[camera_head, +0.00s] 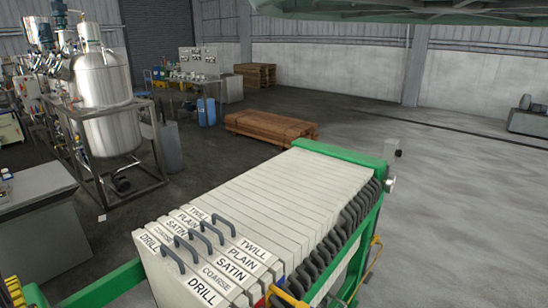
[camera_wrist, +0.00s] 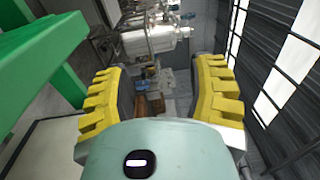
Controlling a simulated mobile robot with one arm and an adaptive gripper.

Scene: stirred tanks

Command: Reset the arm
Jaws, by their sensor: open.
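My gripper (camera_wrist: 160,88) shows in the wrist view with its two yellow ribbed fingers spread wide apart. Nothing is held between them. Beyond the gap I see the steel tank and the floor of the hall at a distance. I cannot make out my gripper for sure in the head view. The view in the wrist camera is tilted on its side.
A filter press with a green frame (camera_head: 341,156) and a row of pale plates (camera_head: 285,195) fills the front; its near plates carry cloth labels and dark handles. A steel tank (camera_head: 103,80) stands left, brown stacked boards (camera_head: 270,126) behind.

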